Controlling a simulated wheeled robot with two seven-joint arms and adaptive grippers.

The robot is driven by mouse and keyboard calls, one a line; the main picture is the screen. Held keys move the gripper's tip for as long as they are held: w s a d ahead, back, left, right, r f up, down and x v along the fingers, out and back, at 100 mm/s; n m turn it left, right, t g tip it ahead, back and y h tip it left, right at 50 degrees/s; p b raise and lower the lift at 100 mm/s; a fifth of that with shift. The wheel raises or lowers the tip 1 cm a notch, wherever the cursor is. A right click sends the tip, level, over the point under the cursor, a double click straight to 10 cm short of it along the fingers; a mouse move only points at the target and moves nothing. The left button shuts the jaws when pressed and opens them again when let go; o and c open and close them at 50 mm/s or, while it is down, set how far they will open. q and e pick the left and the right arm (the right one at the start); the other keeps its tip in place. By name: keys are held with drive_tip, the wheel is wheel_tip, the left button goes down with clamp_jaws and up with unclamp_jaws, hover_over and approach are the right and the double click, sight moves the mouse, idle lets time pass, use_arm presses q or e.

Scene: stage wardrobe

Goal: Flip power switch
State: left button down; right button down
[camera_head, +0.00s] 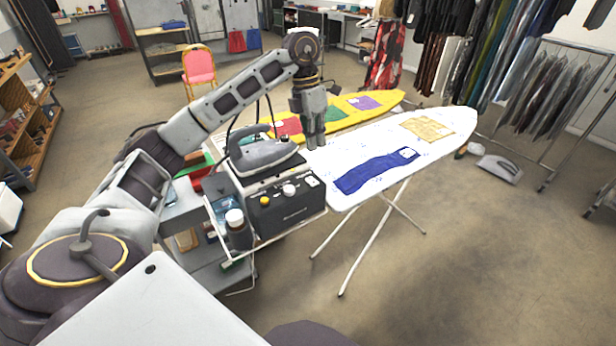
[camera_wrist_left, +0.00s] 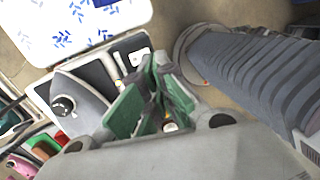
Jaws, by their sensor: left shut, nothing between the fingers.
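A black steam station (camera_head: 285,205) with a grey iron (camera_head: 262,152) on its top stands on a cart. Its front carries a yellow knob (camera_head: 264,201), a white knob (camera_head: 289,190) and a small white switch plate (camera_head: 312,181) at the right end. Whether the switch is on or off is too small to tell. My left gripper (camera_head: 315,146) points down, shut and empty, above and behind the station's right end. In the left wrist view its green-padded fingers (camera_wrist_left: 153,72) cover part of the station, beside the iron (camera_wrist_left: 75,103). My right gripper is not in view.
A white ironing board (camera_head: 385,138) with blue and yellow cloths lies right of the station, close to the gripper. A yellow board (camera_head: 350,108) stands behind. A bottle (camera_head: 237,228) hangs at the cart's front. Floor at right front is clear.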

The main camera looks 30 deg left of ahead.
use_arm(q)
drive_tip(key=a, duration=0.1)
drive_tip(key=a+r, duration=0.1)
drive_tip(key=a+y, duration=0.1)
drive_tip(key=shift+s+a+r+n, duration=0.1)
drive_tip(key=shift+s+r+n, duration=0.05)
drive_tip(key=shift+s+n, duration=0.2)
approach(309, 188)
drive_tip(key=shift+w+d+f+p, duration=0.1)
drive_tip(key=shift+d+f+p, duration=0.1)
drive_tip(key=shift+f, duration=1.25)
drive_tip(key=shift+d+f+p, duration=0.15)
drive_tip(key=shift+f+p, duration=0.05)
drive_tip(key=shift+f, duration=1.3)
drive_tip(key=shift+f, duration=0.1)
